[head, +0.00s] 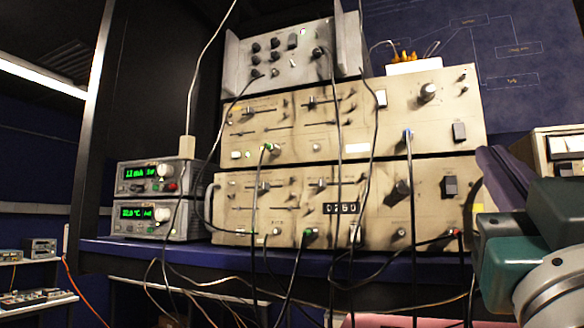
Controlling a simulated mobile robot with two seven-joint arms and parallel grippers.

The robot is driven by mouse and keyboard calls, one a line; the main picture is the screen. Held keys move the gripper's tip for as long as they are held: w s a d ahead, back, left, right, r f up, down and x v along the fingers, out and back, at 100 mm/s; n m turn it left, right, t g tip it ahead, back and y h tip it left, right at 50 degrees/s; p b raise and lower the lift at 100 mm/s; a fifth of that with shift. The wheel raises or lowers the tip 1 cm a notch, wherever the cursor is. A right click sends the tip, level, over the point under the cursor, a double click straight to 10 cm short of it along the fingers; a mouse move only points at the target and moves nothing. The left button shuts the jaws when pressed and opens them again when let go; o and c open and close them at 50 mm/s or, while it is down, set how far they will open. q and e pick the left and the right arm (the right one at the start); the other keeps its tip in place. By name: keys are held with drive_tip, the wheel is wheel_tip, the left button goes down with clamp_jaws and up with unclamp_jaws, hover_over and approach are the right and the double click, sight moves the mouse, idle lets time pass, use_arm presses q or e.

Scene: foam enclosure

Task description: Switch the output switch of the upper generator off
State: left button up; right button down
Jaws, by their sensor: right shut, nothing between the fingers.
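The upper generator (365,95) is a scuffed beige unit stacked on the similar lower generator (290,210). My right gripper (490,158) is shut and empty, with dark fingers pointing up and left. My left gripper is not in view.
A grey control box (290,55) sits on top of the stack. Two small meters (155,176) with green displays stand at left. Several cables hang across the front panels and over the blue shelf edge (150,248). A beige unit (560,145) stands at right, behind my arm.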

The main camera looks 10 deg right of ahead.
sight(458, 127)
drive_tip(key=shift+d+h, duration=0.2)
drive_tip(key=shift+h, duration=0.2)
drive_tip(key=p+x, duration=0.2)
drive_tip(key=x, duration=0.2)
drive_tip(key=f+p+x, duration=0.1)
drive_tip(key=p+x, duration=0.1)
drive_tip(key=x, duration=0.2)
drive_tip(key=w+p+x, duration=0.1)
drive_tip(key=p+x, duration=0.1)
drive_tip(key=x, duration=0.2)
drive_tip(key=shift+w+d+f, duration=0.1)
drive_tip(key=shift+d+f, duration=0.25)
drive_tip(key=shift+f, duration=0.05)
drive_tip(key=shift+w+d+f, duration=0.15)
drive_tip(key=shift+w+d, duration=0.15)
drive_tip(key=shift+w, duration=0.25)
